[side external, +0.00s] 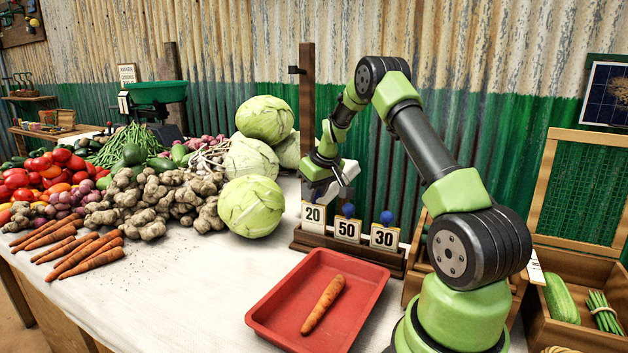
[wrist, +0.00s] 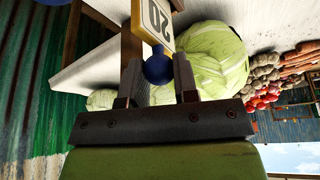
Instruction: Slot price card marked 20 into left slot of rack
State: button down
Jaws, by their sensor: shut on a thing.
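The price card marked 20 (side external: 313,215) is upright at the left end of the dark wooden rack (side external: 345,257), over the left slot. I cannot tell whether its lower edge is in the slot or just above it. My gripper (side external: 318,191) is right above the card. In the wrist view my gripper (wrist: 156,78) is shut on the card's blue knob (wrist: 157,66), between both fingers; the card face with 20 (wrist: 154,22) shows upside down beyond it. Cards marked 50 (side external: 347,230) and 30 (side external: 384,236) stand in the rack to the right.
A red tray (side external: 268,317) with a carrot (side external: 323,305) lies in front of the rack. A cabbage (side external: 251,206) is close on the rack's left, with more behind. A corrugated wall (side external: 240,60) is behind. White table (side external: 170,300) is clear at front left.

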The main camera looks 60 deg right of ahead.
jog(key=shift+f, duration=0.65)
jog(key=shift+c, duration=1.2)
grip_release()
jog(key=shift+r, duration=3.55)
